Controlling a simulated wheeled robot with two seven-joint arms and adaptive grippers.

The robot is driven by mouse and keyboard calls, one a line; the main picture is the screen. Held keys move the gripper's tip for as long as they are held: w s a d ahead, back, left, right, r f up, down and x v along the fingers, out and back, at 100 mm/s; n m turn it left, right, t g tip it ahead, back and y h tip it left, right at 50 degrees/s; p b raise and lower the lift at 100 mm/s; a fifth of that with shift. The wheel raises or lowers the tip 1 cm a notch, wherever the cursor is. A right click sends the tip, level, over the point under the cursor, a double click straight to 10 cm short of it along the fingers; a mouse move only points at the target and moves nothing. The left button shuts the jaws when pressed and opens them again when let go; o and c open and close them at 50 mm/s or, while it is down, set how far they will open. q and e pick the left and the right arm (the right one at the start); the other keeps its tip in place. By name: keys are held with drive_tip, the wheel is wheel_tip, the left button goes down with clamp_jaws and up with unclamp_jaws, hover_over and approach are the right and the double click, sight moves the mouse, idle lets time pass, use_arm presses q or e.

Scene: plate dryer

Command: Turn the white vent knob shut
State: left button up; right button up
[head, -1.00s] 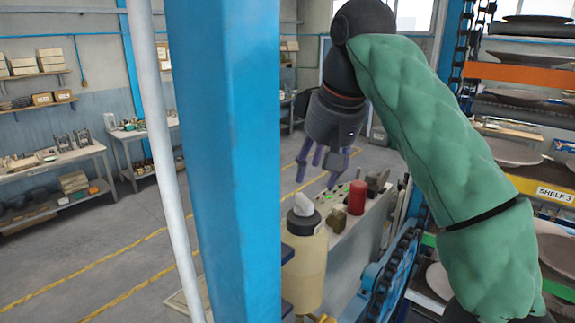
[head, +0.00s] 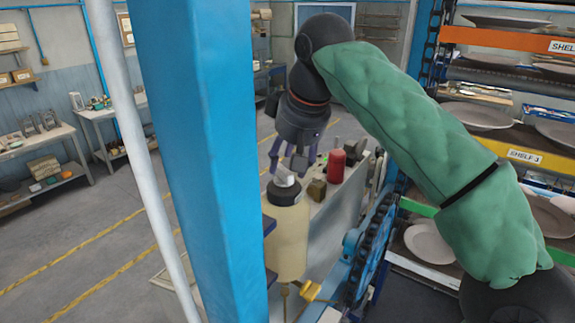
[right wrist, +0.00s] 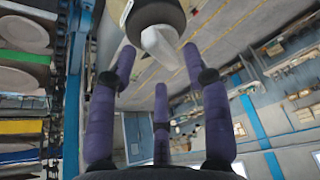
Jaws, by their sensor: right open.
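The white vent knob (head: 285,178) sits on top of a cream cylindrical canister (head: 287,235) with a grey cap. In the right wrist view the white knob (right wrist: 162,46) points in between the fingertips, with the dark cap behind it. My right gripper (head: 286,165) is open, its purple fingers pointing down just above the knob. The right wrist view shows its three fingers (right wrist: 160,62) spread around the knob with gaps visible. I cannot tell from these views whether any finger touches it. My left gripper is not in view.
A blue post (head: 205,150) and a white pole stand left of the canister. A red cylinder (head: 336,167) and small block sit on the panel behind. A yellow handle (head: 312,291) is below. A chain drive and plate shelves (head: 480,115) are at the right.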

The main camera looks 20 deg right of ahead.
drive_tip(key=shift+x, duration=1.05)
clamp_jaws()
